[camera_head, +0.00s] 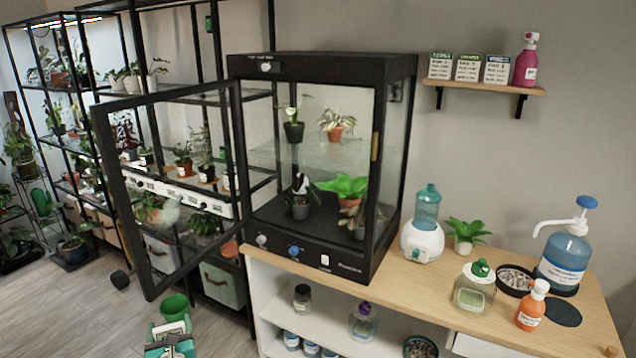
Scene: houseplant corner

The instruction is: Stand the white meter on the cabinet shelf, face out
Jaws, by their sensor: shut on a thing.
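My gripper (168,349) is low at the lower left of the head view, cut off by the bottom edge. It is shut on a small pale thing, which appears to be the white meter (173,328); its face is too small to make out. The black glass cabinet (325,66) stands on the wooden-topped bench, up and to the right of my gripper. Its framed glass door (166,97) is swung open to the left. A clear glass shelf (278,152) crosses the cabinet, with two potted plants on it. Several more pots stand on the cabinet floor.
The open door reaches out between my gripper and the cabinet. A green cup-shaped thing (174,306) shows just above my gripper. A humidifier (422,240), a sprayer (532,314) and a pump bottle (564,258) stand on the bench top (420,293). Plant racks fill the left.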

